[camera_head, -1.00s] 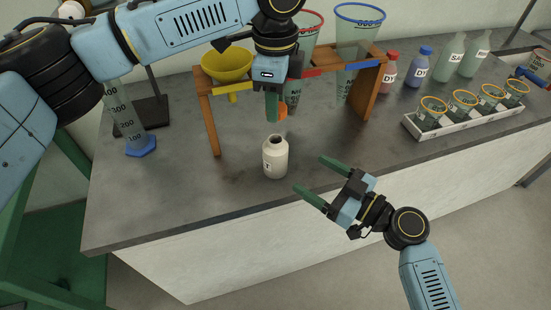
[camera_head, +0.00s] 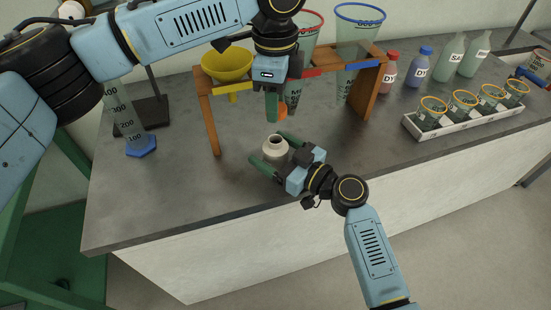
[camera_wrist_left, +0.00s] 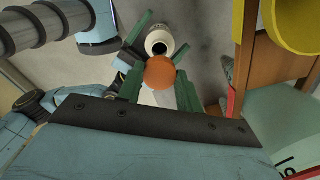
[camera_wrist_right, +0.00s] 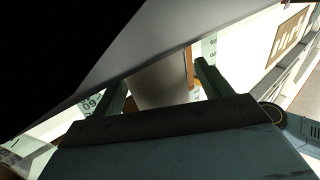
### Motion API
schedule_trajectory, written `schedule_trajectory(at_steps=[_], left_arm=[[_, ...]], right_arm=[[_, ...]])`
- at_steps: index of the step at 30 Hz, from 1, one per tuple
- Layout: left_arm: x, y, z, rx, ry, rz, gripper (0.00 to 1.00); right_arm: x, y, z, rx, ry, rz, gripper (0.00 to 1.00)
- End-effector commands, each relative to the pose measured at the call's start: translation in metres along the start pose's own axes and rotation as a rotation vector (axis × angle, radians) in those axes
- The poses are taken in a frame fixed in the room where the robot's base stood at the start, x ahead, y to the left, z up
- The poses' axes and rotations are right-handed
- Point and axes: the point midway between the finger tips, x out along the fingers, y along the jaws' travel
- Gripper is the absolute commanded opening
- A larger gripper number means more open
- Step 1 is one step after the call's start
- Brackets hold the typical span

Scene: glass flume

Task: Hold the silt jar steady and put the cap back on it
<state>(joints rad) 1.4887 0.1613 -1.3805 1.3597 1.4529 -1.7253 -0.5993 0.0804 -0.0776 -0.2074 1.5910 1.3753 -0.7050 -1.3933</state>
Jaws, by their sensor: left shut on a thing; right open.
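The white silt jar (camera_head: 275,147) stands upright and uncapped on the grey bench. Its open mouth also shows in the left wrist view (camera_wrist_left: 159,46). My left gripper (camera_head: 273,110) is shut on the orange cap (camera_head: 282,109) and holds it above and behind the jar; the cap is clear in the left wrist view (camera_wrist_left: 160,73). My right gripper (camera_head: 270,149) is open, its fingers on either side of the jar. In the right wrist view the jar's pale body (camera_wrist_right: 162,85) lies between the two fingers. Contact with the jar cannot be told.
A wooden rack (camera_head: 212,125) with a yellow funnel (camera_head: 228,65) and glass cones stands behind the jar. A measuring cylinder (camera_head: 136,125) is at left. Bottles and a white tray of cups (camera_head: 470,121) are at right. The bench front left of the jar is clear.

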Motion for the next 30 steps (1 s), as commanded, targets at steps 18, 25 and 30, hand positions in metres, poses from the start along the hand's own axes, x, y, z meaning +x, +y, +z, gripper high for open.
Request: schedule_trajectory(at_steps=[18, 25, 30], left_arm=[[0.0, 0.0, 0.0, 0.0, 0.0, 0.0, 0.14], [0.012, 0.001, 0.0, 0.0, 0.001, 0.004, 0.14], [0.037, 0.001, 0.001, 0.0, 0.0, 0.003, 0.14]], right_arm=[[-0.001, 0.0, 0.0, 0.0, 0.0, 0.0, 0.2], [-0.001, 0.0, 0.0, 0.0, 0.0, 0.0, 0.11], [-0.001, 0.0, 0.0, 0.0, 0.0, 0.0, 0.11]])
